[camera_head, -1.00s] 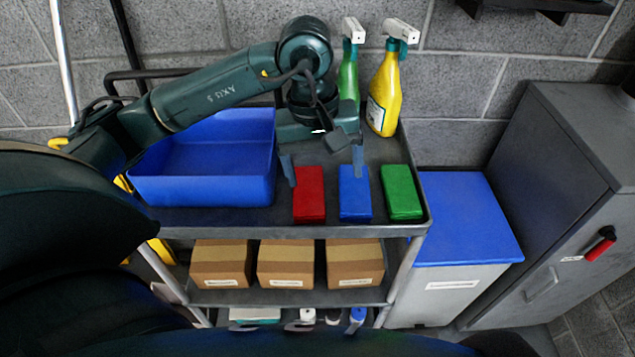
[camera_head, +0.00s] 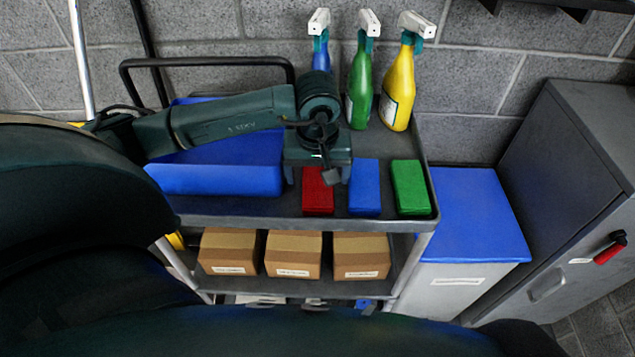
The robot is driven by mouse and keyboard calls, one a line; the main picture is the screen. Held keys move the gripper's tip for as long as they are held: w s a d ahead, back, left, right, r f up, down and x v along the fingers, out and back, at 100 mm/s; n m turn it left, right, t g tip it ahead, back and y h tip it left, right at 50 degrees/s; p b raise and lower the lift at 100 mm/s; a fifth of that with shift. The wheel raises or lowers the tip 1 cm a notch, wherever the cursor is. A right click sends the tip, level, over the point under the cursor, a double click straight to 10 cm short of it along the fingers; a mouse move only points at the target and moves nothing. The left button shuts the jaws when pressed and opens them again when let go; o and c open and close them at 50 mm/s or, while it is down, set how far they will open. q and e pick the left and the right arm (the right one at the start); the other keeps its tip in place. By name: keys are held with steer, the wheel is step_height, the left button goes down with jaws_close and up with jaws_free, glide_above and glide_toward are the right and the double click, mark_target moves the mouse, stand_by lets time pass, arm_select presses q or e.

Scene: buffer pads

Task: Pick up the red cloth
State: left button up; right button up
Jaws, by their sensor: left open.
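The red cloth (camera_head: 317,199) is a folded rectangular pad on the cart's top shelf, left of the blue cloth (camera_head: 364,189) and the green cloth (camera_head: 410,188). My left gripper (camera_head: 318,178) is open over the red cloth, with one finger to each side of it. The gripper body hides the cloth's far end. I cannot tell whether the fingers touch the cloth or how high they are above the shelf. My right gripper is not in view.
A blue bin (camera_head: 215,180) stands on the shelf to the left, partly behind my arm. A blue spray bottle (camera_head: 321,57), a green one (camera_head: 360,90) and a yellow one (camera_head: 399,90) stand at the back. Cardboard boxes (camera_head: 293,265) fill the lower shelf.

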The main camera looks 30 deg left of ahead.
arm_select(q)
steer(key=shift+w+a+f, duration=0.1)
steer(key=shift+f, duration=0.7)
steer(key=shift+c, duration=0.4)
steer(key=c, duration=1)
steer(key=shift+r, duration=0.1)
